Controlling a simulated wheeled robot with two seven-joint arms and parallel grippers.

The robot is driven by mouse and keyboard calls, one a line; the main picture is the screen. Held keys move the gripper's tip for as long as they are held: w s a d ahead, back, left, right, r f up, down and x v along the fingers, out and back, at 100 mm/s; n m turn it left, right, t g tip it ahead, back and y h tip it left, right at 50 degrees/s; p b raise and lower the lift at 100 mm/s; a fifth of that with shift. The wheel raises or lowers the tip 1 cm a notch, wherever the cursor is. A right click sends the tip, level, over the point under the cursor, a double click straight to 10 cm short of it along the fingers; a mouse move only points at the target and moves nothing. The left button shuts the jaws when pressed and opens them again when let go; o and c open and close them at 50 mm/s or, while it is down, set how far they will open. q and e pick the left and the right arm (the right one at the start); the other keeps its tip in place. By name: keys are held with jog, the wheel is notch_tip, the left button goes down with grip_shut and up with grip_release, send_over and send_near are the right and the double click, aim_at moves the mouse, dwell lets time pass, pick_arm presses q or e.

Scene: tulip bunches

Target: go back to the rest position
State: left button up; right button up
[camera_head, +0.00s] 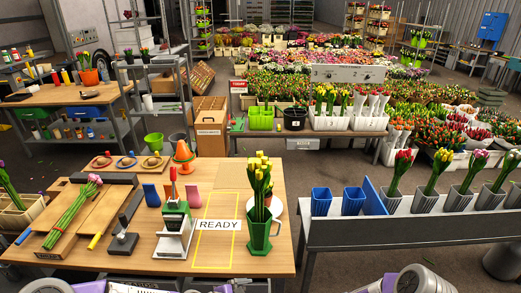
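Parts of my arms show at the bottom edge in the head view, with rounded grey joints and purple pieces at left and right. The fingers of both grippers are not in view. The wooden work table (150,258) stands in front of me. On it a green jug (260,232) holds upright yellow tulips (259,180). A bunch of pink tulips (75,210) lies on a sloped wooden board at the left. A white and green device (174,230) with a red-tipped lever stands near the middle. No gripper is seen touching any of these.
A white "READY" label (219,225) lies in a yellow outlined area without other objects. A long bench (400,232) at the right carries blue containers (353,201) and grey pots with tulips. An orange cone (183,157) stands at the table's back. Shelves and flower crates fill the background.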

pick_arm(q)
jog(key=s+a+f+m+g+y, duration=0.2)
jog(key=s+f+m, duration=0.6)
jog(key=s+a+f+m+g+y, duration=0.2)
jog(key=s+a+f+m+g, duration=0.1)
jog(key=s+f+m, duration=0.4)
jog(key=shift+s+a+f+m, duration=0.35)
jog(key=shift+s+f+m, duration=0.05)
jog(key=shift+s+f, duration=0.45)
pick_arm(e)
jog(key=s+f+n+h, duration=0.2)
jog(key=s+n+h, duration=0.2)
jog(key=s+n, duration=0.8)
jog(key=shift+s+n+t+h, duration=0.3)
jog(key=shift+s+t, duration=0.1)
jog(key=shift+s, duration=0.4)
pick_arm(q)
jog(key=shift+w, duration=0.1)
